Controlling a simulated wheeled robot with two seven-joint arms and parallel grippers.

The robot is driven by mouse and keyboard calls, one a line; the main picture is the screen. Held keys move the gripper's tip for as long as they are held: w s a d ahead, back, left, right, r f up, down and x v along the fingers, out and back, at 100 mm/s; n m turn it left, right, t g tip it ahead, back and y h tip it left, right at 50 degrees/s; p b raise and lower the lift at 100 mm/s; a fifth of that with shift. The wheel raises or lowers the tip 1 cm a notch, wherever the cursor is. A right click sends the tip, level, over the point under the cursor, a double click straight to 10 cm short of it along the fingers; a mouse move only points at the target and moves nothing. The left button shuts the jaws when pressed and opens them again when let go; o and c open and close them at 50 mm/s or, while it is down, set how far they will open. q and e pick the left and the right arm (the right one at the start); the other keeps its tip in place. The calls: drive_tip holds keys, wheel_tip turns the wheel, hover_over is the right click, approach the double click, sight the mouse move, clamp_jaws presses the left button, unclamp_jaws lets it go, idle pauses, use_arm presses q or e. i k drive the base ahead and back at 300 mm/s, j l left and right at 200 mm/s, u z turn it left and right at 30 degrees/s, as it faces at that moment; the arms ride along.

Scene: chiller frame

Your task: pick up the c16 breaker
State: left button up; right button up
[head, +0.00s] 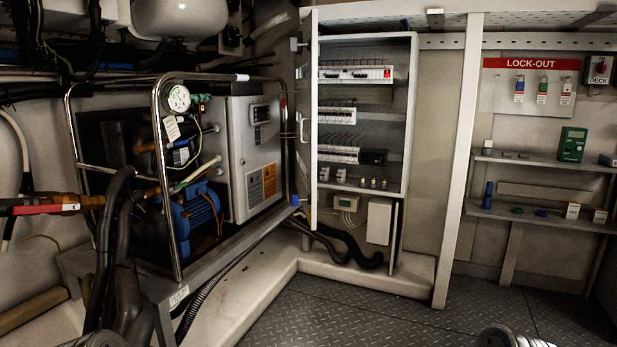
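I cannot pick out the c16 breaker by its marking; the labels are too small to read. Rows of white breakers (356,75) sit on rails in the open grey electrical cabinet (411,110), with more on the middle rail (336,116) and the lower rail (338,154). Neither gripper shows; only rounded parts of my own body show at the bottom edge.
The framed chiller unit (240,170) with pipes and a gauge fills the left. Wall shelves (535,160) hold a green meter (572,144) and small parts under the lock-out board (530,93). A pale post (459,160) stands between cabinet and shelves. The chequer-plate floor (380,318) is clear.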

sight(341, 179)
drive_tip(key=i+l, duration=0.75)
drive_tip(key=i+l+u, duration=0.15)
drive_tip(key=i+l, duration=0.6)
